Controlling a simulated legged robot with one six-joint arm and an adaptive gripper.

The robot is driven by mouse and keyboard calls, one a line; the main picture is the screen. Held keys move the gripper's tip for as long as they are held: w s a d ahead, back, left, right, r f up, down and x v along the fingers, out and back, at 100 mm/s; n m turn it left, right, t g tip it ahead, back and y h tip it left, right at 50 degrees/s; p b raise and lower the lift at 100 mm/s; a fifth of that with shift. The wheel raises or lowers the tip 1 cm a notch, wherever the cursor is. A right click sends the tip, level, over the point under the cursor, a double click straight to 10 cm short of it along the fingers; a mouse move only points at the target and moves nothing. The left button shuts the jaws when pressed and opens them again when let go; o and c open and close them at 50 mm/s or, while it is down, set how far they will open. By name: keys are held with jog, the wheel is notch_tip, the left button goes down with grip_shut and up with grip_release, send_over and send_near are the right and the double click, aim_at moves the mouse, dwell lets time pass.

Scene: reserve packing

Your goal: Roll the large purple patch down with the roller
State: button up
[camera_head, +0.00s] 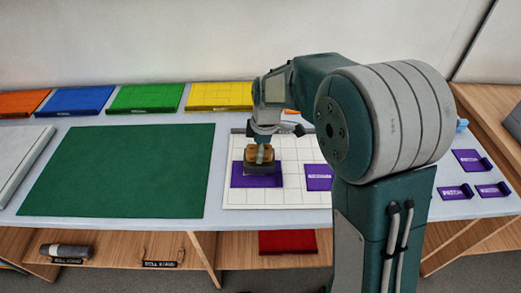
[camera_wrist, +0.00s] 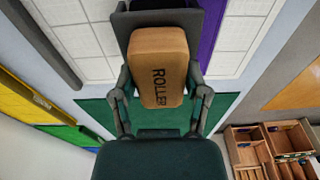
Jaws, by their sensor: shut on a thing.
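The large purple patch (camera_head: 240,182) lies on the white gridded sheet (camera_head: 290,199), left of its middle. In the wrist view a strip of purple patch (camera_wrist: 211,28) shows beside the roller. The roller (camera_head: 259,169) has a tan handle block marked "ROLLER" (camera_wrist: 160,65) and a dark grey lower part. My gripper (camera_head: 262,151) is shut on the handle, with one finger on each side. The roller stands over the large patch and hides its middle. I cannot tell for sure whether it touches the patch.
A smaller purple patch (camera_head: 318,178) lies to the right on the sheet. A green mat (camera_head: 125,170) lies to the left. Blue, green and yellow trays (camera_head: 218,96) line the back. Purple labelled holders (camera_head: 466,160) stand at the right. My arm hides the table's right middle.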

jog(key=shift+a+r, duration=0.1)
jog(key=shift+a, duration=1.8)
jog(key=shift+w+a+f, duration=0.1)
jog(key=shift+a+f, duration=0.1)
jog(key=shift+a, duration=1.75)
jog(key=shift+a, duration=0.15)
jog(key=shift+w+a+r, duration=0.1)
jog(key=shift+a+r, duration=0.1)
jog(key=shift+a, duration=1.2)
notch_tip(320, 180, up, 9)
